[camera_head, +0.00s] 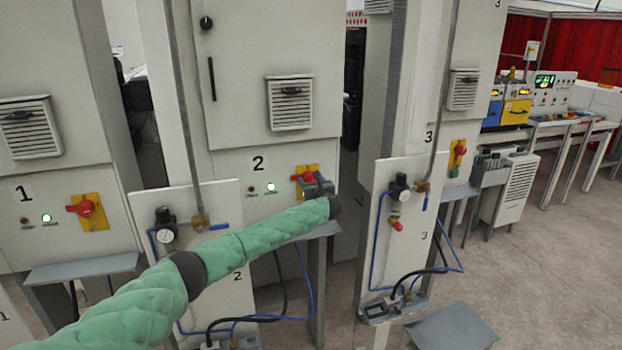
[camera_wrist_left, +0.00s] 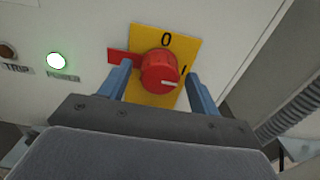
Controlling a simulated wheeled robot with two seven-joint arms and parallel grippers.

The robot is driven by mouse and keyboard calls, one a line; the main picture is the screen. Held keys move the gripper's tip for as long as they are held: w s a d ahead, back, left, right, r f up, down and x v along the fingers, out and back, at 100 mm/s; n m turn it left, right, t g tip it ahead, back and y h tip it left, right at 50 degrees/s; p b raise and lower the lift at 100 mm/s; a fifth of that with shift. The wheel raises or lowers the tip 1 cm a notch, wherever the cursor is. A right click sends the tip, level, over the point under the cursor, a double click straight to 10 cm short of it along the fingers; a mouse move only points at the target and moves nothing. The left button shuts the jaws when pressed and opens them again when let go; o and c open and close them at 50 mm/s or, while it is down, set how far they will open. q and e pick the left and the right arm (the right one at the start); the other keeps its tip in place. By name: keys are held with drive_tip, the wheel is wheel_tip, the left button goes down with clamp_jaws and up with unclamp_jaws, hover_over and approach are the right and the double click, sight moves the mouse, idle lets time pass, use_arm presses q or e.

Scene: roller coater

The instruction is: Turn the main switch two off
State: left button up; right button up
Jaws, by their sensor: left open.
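Main switch two is a red rotary knob on a yellow plate (camera_head: 297,184) on the cabinet marked 2. In the left wrist view the red knob (camera_wrist_left: 158,70) has its white mark pointing right, toward the "I" on the yellow plate (camera_wrist_left: 180,42); the "0" is at the top. A red tab sticks out to the left of the knob. My left gripper (camera_head: 318,187) is at the switch. In the left wrist view its two blue fingers (camera_wrist_left: 157,90) are open, one on each side of the knob, with gaps visible. My right gripper is not in view.
A lit indicator (camera_head: 271,187) glows left of switch two; it also shows in the wrist view (camera_wrist_left: 56,61). Cabinet one's switch (camera_head: 85,208) is at left, cabinet three's switch (camera_head: 458,149) at right. Open floor lies at right.

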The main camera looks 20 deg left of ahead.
use_arm(q)
drive_tip(key=shift+w+a+f, duration=0.1)
drive_tip(key=shift+w+a, duration=0.05)
drive_tip(key=shift+w, duration=0.15)
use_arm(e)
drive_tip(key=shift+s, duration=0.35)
use_arm(q)
drive_tip(key=shift+c, duration=0.4)
